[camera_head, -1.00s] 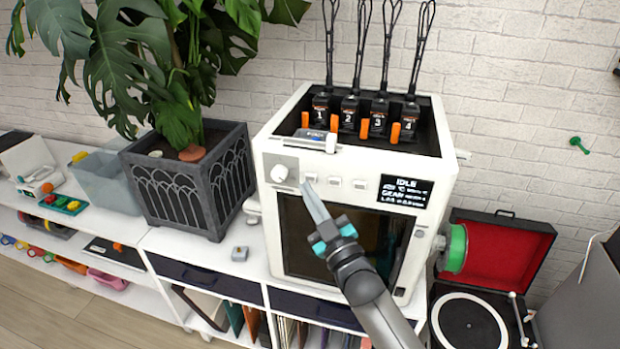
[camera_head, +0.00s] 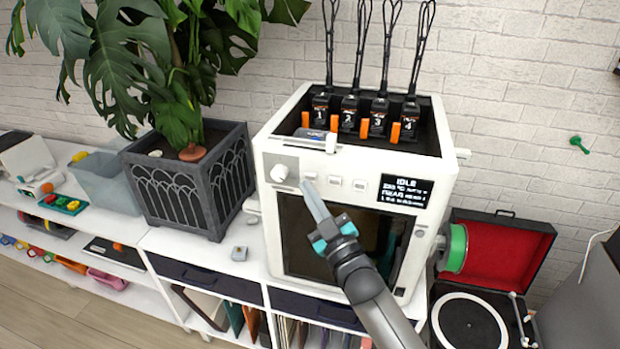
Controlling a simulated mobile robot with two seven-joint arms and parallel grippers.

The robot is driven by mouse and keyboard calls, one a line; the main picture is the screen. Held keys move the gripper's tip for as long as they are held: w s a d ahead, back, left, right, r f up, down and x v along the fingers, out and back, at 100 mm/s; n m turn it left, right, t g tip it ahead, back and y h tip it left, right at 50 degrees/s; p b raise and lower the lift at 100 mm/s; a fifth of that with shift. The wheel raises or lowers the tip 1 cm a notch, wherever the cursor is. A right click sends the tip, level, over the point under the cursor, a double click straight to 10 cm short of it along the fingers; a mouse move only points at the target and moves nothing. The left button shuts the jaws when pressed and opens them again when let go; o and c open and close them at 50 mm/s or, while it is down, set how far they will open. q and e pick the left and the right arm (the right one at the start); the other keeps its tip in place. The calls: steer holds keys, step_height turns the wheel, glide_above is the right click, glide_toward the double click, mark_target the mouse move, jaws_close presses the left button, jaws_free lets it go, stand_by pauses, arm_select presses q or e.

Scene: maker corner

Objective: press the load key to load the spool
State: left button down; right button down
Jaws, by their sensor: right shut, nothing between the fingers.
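A white printer (camera_head: 262,200) stands on the shelf top. Its front has a round white knob (camera_head: 279,173), a row of three small keys with the middle one (camera_head: 335,182) and the right one (camera_head: 359,186) clear of my gripper, and a dark display (camera_head: 405,192) reading IDLE. A green spool (camera_head: 457,248) sits on the printer's right side. My right gripper (camera_head: 306,186) is shut and empty. Its tips are at or just below the leftmost key (camera_head: 310,178); I cannot tell whether they touch it. My left gripper is not in view.
Several numbered black units with orange tabs (camera_head: 334,123) fill the printer's open top. A potted plant in a dark planter (camera_head: 188,190) stands to the left. A record player (camera_head: 470,322) with a red-lined lid is at the right. A small grey block (camera_head: 239,253) lies on the shelf.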

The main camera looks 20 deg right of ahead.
steer(key=shift+w+d, duration=0.15)
steer(key=shift+w, duration=0.05)
steer(key=shift+w+d, duration=0.25)
steer(key=shift+w, duration=0.05)
stand_by(0.7)
steer(key=shift+s+a, duration=0.1)
steer(key=shift+s, duration=0.05)
steer(key=shift+s+a, duration=0.35)
steer(key=shift+s, duration=0.15)
steer(key=shift+p, duration=0.3)
steer(key=s+a+p, duration=0.1)
steer(key=s, duration=0.1)
steer(key=s+a+p, duration=0.1)
steer(key=s+a, duration=0.1)
steer(key=shift+s, duration=0.1)
steer(key=shift+d+f, duration=0.1)
stand_by(0.7)
